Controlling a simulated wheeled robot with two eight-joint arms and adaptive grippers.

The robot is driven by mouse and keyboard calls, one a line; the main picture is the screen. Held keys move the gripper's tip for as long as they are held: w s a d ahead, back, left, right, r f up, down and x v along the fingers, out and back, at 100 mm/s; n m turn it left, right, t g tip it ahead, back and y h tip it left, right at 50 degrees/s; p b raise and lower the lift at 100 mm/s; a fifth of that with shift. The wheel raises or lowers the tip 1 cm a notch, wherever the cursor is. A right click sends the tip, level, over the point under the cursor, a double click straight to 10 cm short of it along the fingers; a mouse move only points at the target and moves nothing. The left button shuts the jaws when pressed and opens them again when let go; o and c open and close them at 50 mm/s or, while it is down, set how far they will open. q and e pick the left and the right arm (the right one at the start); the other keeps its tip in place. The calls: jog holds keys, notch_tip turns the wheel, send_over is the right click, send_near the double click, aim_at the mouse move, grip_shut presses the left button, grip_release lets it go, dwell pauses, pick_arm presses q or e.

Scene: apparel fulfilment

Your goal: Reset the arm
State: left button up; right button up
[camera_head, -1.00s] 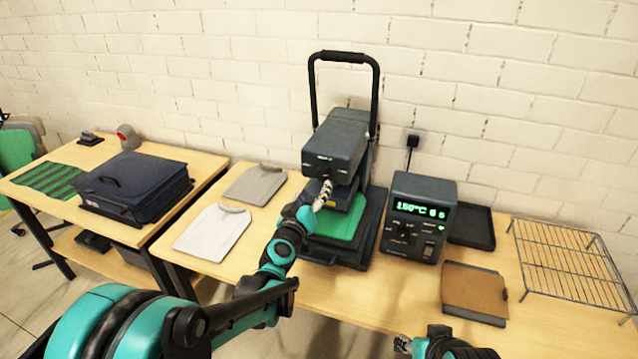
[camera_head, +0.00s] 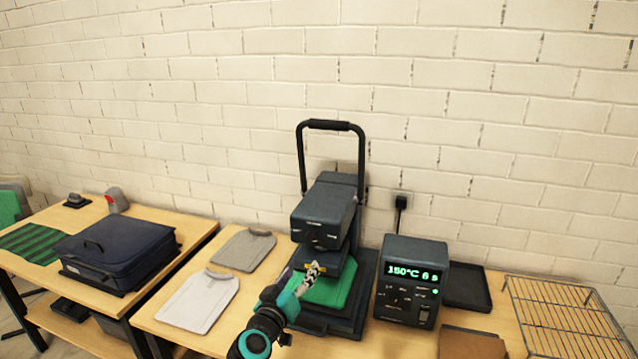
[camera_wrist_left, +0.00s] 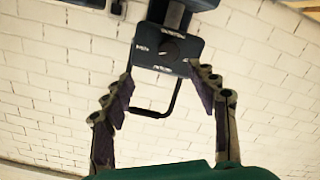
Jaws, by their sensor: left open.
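My left gripper (camera_head: 311,273) is in front of the heat press (camera_head: 325,215), at the near side of its raised head. In the left wrist view the two fingers (camera_wrist_left: 170,97) are spread apart with nothing between them. The press head's front face with its knob (camera_wrist_left: 168,48) shows beyond the fingertips. A green garment (camera_head: 330,287) lies on the press's lower plate, partly hidden by my left gripper. My right gripper is out of both current views.
The control box (camera_head: 411,282) with a green display stands right of the press. A wire rack (camera_head: 565,318), dark tray (camera_head: 465,290) and brown board (camera_head: 470,344) lie further right. Grey (camera_head: 243,249) and white (camera_head: 200,300) shirts lie left. A navy case (camera_head: 118,248) sits on the left table.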

pick_arm(q)
jog(key=s+a+f+g+y, duration=0.1)
jog(key=s+a+f+g, duration=0.2)
jog(key=s, duration=0.6)
jog(key=s+a+f+m+g+y, duration=0.1)
jog(key=s+a+f+g+y, duration=0.1)
jog(key=s, duration=0.8)
jog(key=s+a+f+m+g+y, duration=0.1)
jog(key=s+a+f+g, duration=0.3)
jog(key=s, duration=0.5)
jog(key=a+f+y, duration=0.1)
jog(key=a, duration=0.1)
jog(key=shift+s+a+f, duration=0.25)
jog(key=shift+a+f, duration=0.05)
jog(key=shift+f, duration=0.05)
